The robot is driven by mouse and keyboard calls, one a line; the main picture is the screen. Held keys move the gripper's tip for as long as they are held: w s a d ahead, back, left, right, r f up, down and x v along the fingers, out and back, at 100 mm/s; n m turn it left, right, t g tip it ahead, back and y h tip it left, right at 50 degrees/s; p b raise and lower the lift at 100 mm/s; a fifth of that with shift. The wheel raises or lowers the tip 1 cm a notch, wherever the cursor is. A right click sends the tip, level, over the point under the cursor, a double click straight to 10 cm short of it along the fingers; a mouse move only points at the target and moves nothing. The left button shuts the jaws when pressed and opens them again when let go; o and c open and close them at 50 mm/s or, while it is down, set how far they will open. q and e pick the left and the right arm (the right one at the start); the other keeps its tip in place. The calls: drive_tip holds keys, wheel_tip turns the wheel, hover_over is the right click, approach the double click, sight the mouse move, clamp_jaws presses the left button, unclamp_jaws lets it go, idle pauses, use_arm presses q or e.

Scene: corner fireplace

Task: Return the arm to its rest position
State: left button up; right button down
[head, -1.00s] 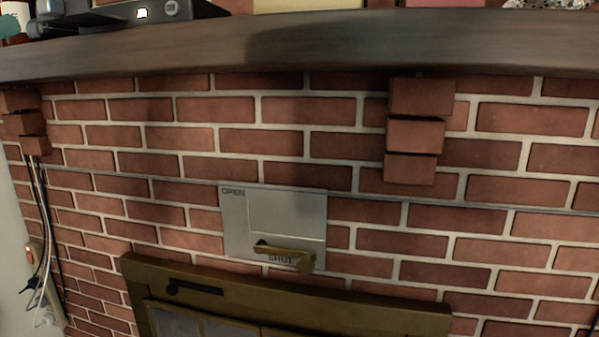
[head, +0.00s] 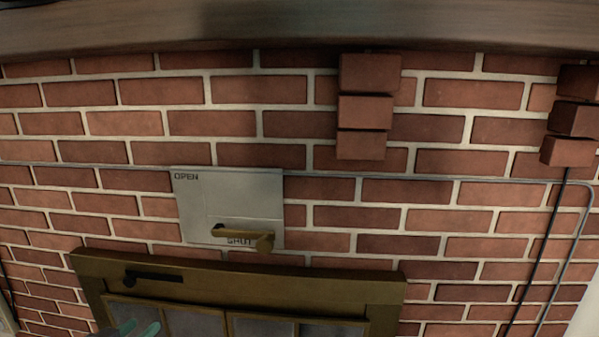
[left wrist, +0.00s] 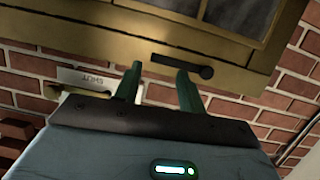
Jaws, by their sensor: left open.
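My left gripper (head: 138,330) just enters the head view at the bottom left, in front of the fireplace door frame. Only its green fingertips show there. In the left wrist view its two fingers (left wrist: 160,82) are spread with nothing between them. A pale metal plate (head: 230,190) marked OPEN and SHUT is on the brick wall. Its brass handle (head: 240,236) lies almost level by the SHUT mark. My right gripper is in neither view.
The brass fireplace door frame (head: 240,278) has a dark latch (head: 154,276) and glass panes. A dark mantel (head: 300,25) runs above the brick wall. Brick corbels (head: 362,108) jut out below it. Cables (head: 548,240) hang at the right.

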use_arm(q)
drive_tip(key=s+d+f+g, duration=0.2)
drive_tip(key=s+d+f, duration=0.1)
drive_tip(key=s+f, duration=0.5)
drive_tip(key=s+d+f+g, duration=0.1)
drive_tip(key=s+d+f, duration=0.3)
drive_tip(key=f, duration=0.6)
drive_tip(key=s+d+f+g, duration=0.1)
drive_tip(key=s+f, duration=0.3)
drive_tip(key=s, duration=0.5)
drive_tip(key=s+d+f+m+g, duration=0.1)
drive_tip(key=s+d+f, duration=0.3)
drive_tip(key=s, duration=0.5)
drive_tip(key=shift+f, duration=0.8)
